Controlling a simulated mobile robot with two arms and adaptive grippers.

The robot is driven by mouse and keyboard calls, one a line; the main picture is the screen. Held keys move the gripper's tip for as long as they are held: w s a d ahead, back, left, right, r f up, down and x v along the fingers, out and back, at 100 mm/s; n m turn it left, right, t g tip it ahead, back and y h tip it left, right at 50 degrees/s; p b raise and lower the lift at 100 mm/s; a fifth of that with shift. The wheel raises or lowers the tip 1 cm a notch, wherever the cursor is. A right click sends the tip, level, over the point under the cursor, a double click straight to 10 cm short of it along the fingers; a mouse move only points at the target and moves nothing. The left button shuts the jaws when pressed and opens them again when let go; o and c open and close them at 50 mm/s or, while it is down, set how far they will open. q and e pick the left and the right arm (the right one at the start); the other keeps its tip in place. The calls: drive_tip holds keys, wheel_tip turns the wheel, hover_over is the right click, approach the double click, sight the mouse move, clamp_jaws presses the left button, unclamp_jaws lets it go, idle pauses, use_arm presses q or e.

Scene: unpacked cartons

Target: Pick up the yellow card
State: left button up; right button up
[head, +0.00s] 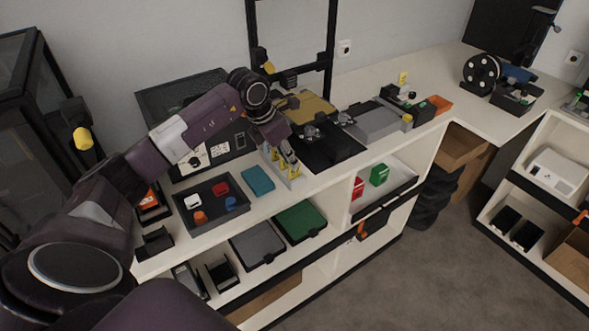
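My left gripper (287,160) points down over the counter, right of the blue flat block. Small yellow pieces (293,169) show at and just below its fingertips, by a pale holder. I cannot tell whether one of them is the yellow card, or whether the fingers touch them or are open or shut. Another small yellow upright piece (403,78) stands farther back on the counter. My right gripper is not in view.
A dark tray (212,223) with small coloured blocks and a blue flat block (258,180) lie on the counter (322,174). A black printer-like machine (330,150) stands right of the gripper. Shelves with bins (301,222) are below. Grey floor is open at right.

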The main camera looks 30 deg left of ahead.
use_arm(q)
drive_tip(key=p+x, duration=0.2)
drive_tip(key=x, duration=0.2)
drive_tip(key=shift+d+f, duration=0.1)
drive_tip(key=shift+f, duration=0.3)
clamp_jaws()
drive_tip(key=shift+r, duration=0.1)
